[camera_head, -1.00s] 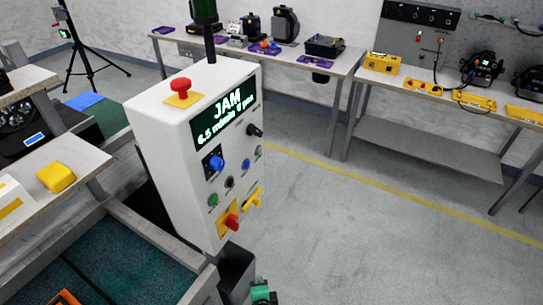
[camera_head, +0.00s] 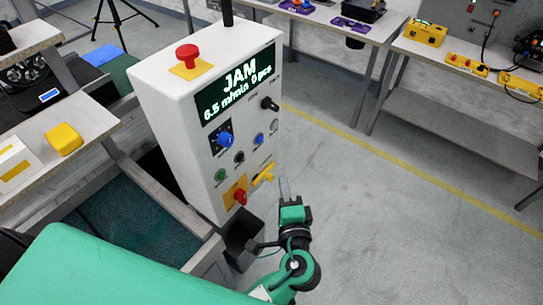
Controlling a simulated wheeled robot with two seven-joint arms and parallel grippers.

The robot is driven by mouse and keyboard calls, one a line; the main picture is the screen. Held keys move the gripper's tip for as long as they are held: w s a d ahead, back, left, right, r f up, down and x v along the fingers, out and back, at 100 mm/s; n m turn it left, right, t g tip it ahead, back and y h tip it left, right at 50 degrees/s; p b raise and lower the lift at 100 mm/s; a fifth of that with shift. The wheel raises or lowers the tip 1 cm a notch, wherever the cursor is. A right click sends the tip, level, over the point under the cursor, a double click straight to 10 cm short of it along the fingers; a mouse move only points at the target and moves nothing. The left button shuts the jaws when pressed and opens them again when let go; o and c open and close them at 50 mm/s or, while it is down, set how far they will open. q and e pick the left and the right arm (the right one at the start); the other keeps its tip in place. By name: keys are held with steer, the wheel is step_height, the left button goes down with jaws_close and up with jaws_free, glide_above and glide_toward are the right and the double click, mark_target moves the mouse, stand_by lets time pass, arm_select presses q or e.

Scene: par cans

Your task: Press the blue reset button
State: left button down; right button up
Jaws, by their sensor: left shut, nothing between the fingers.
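The white control box (camera_head: 172,132) stands at the centre of the view, with a screen (camera_head: 237,89) reading JAM, 6.5 m/min, 0 pcs. On its front face is a small round blue button (camera_head: 258,139), right of a larger blue rotary knob (camera_head: 224,139) on a dark plate; button labels are too small to read. My left gripper (camera_head: 285,188) is shut and empty, pointing up, below and right of the blue button and apart from the box. My right gripper is out of view.
The front face also carries a black knob (camera_head: 270,104), green button (camera_head: 221,175), black button (camera_head: 239,158), yellow handle (camera_head: 263,174) and red switch (camera_head: 240,196). A red mushroom button (camera_head: 187,56) sits on top. A dark bin (camera_head: 243,238) hangs below. Floor to the right is clear.

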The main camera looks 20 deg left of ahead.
arm_select(q)
steer(key=p, duration=0.4)
glide_toward(264, 138)
steer(key=w+d, duration=0.1)
steer(key=w, duration=0.3)
steer(key=a+p, duration=0.1)
steer(key=w+a+p, duration=0.1)
steer(key=a, duration=0.1)
steer(key=shift+w+a+r+p, duration=0.1)
steer(key=shift+a+r+p, duration=0.1)
steer(key=shift+p, duration=0.1)
steer(key=shift+f, duration=0.1)
